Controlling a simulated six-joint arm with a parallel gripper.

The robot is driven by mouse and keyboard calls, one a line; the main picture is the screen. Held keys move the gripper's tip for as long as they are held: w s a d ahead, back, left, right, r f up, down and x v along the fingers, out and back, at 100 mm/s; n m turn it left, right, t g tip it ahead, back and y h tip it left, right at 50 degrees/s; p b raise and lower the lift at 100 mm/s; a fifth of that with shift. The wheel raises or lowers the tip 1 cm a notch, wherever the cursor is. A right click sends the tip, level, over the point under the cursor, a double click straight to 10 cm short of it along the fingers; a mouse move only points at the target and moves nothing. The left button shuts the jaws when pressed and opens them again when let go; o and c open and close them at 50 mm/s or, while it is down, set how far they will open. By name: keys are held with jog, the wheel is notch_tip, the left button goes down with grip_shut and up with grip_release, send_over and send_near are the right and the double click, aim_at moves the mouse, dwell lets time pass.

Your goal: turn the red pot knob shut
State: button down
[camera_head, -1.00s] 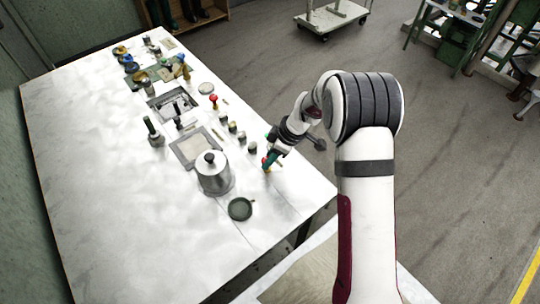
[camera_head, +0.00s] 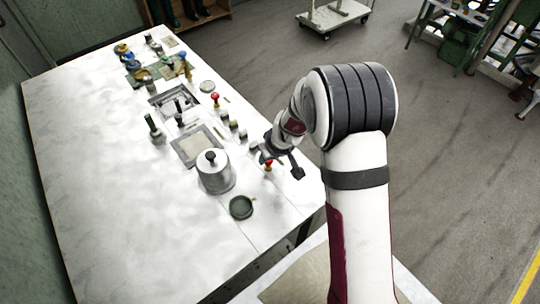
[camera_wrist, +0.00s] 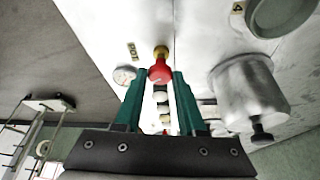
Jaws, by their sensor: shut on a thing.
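A red knob (camera_head: 268,163) on a short brass stem stands near the right edge of the white table. It also shows in the wrist view (camera_wrist: 160,72), between the tips of my green fingers. My gripper (camera_wrist: 159,78) is shut on this knob, with one finger on each side. In the head view my gripper (camera_head: 263,158) is small and partly hidden by my wrist. I cannot tell from the picture how far the knob is turned.
A silver lidded pot (camera_head: 215,173) stands just left of my gripper, with a dark green dish (camera_head: 241,207) in front. A round white gauge (camera_wrist: 124,75) is beside the knob. Several small jars and another red knob (camera_head: 215,97) lie farther back. The table's left side is clear.

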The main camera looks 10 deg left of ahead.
jog(key=shift+m, duration=0.5)
jog(key=c, duration=0.5)
grip_release()
jog(key=v, duration=1.5)
jog(key=shift+s+a+r, duration=0.15)
jog(key=shift+s+r, duration=0.1)
jog(key=shift+r, duration=0.15)
